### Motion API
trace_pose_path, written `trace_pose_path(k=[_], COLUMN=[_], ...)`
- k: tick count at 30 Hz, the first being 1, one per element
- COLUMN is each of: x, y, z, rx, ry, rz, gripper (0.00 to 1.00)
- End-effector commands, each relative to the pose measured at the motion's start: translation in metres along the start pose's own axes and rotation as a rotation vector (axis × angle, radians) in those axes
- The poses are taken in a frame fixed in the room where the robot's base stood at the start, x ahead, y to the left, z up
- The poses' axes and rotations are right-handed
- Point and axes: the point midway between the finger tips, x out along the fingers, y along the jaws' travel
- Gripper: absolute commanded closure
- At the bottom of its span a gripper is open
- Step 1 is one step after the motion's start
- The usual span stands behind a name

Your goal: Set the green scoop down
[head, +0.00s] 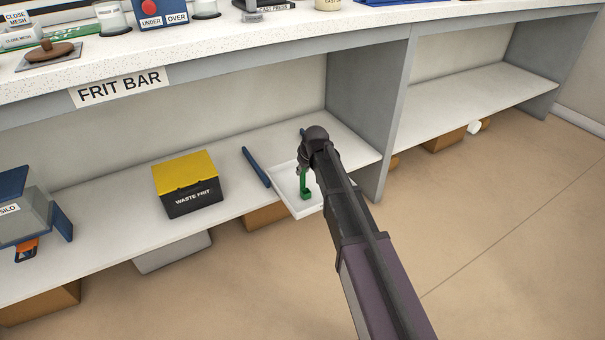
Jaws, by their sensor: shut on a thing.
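The green scoop (305,189) is in my gripper (302,173), which reaches onto the lower shelf under the counter. The gripper is shut on the scoop's upper part, and the scoop hangs upright with its bowl end down. The scoop is over a white tray (284,194) on the shelf. I cannot tell whether the scoop touches the tray floor. My wrist hides part of the gripper and the tray's right side.
A blue bar (256,167) lies along the tray's left side. A black waste frit box with a yellow lid (187,184) stands further left on the lower shelf (110,217). A grey divider panel (368,115) rises to the right. The counter (230,38) overhangs above.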

Motion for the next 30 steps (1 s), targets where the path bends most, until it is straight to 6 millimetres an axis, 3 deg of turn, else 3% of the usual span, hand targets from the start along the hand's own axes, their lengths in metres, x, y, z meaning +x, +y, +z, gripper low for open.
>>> trace_pose_path(k=[14,15,18,30], x=[0.0038,0.0032,0.0027,0.0022], y=[0.0007,0.0007,0.0008,0.0012], z=[0.0018,0.0016,0.0015,0.0014], rx=[0.001,0.001,0.001,0.001], ry=[0.000,0.000,0.000,0.000], rz=[0.000,0.000,0.000,0.001], gripper=[1.00,0.67,0.38,0.38])
